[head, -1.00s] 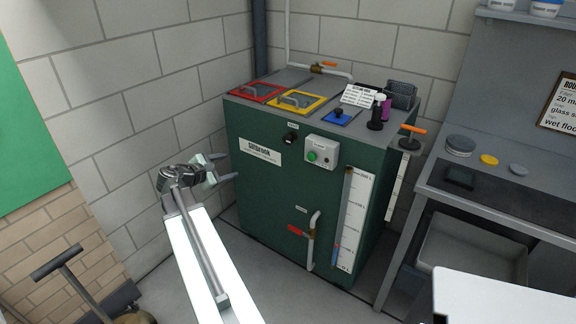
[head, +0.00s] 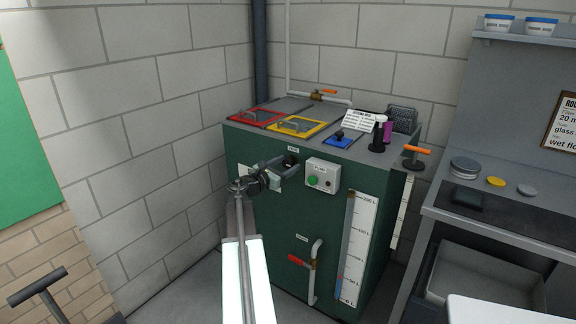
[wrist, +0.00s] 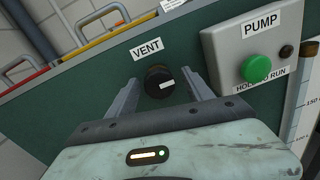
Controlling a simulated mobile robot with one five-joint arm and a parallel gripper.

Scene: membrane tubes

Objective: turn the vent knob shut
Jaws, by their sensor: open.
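The vent knob (wrist: 158,80) is a round black knob on the green tank front, just under the VENT label (wrist: 147,49). Its white mark lies on the right half and points right, roughly parallel to the label. In the wrist view my open gripper (wrist: 160,77) has one finger on each side of the knob, with a gap visible on both sides. In the head view my gripper (head: 280,166) is at the knob (head: 291,160) and partly covers it. I cannot tell how deep the fingertips reach around it.
The pump box (wrist: 250,58) with its green button (wrist: 258,68) stands close to the right of the right finger. Red (head: 256,116) and yellow (head: 296,126) framed lids are on the tank top. A red-handled valve (head: 297,260) sits lower on the front.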

